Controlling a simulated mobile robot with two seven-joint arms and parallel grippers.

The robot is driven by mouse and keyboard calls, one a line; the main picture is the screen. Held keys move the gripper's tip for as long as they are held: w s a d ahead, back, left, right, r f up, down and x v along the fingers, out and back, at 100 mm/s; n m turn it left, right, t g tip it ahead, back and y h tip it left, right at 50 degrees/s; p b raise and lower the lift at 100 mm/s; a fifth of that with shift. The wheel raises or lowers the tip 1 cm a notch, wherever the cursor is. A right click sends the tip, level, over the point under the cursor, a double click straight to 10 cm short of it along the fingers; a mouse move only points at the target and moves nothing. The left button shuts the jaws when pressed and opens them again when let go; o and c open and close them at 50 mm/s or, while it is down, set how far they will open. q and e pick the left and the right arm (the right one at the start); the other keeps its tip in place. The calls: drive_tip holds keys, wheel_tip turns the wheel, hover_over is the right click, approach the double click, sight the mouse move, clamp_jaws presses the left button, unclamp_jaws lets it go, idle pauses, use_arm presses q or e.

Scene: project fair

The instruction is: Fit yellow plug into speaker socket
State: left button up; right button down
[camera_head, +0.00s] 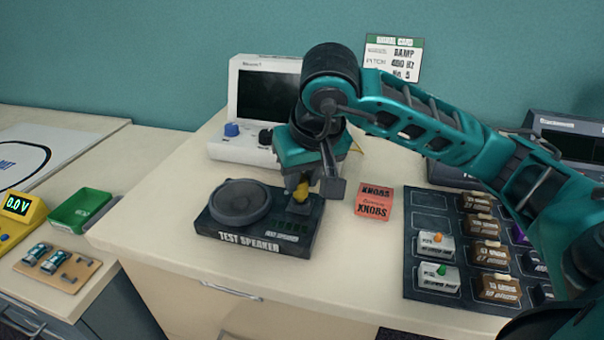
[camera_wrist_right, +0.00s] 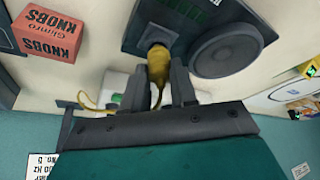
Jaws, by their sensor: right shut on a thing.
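The test speaker (camera_head: 248,242) is a dark box with a round cone on its left and small sockets on its right. It also shows in the right wrist view (camera_wrist_right: 183,25). My right gripper (camera_head: 301,192) is over the speaker's right part, shut on the yellow plug (camera_head: 303,188). In the right wrist view the yellow plug (camera_wrist_right: 158,65) sits between the fingers, its front end at a grey square socket (camera_wrist_right: 154,40) beside the cone. I cannot tell how deep it sits. Its yellow cable loops off to the left there. My left gripper is not in view.
A red knobs box (camera_head: 374,203) stands right of the speaker. A white oscilloscope-like instrument (camera_head: 247,135) stands behind. A dark tray (camera_head: 425,200) with several labelled blocks lies at right. A green bin (camera_head: 80,208) and yellow meter (camera_head: 17,208) are on the left. The bench front is clear.

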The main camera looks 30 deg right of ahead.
drive_tip(key=shift+f+b, duration=0.4)
drive_tip(key=c, duration=0.8)
unclamp_jaws()
drive_tip(key=shift+o, duration=0.3)
drive_tip(key=o, duration=0.4)
drive_tip(key=shift+r+p, duration=2.8)
drive_tip(key=shift+r, duration=1.2)
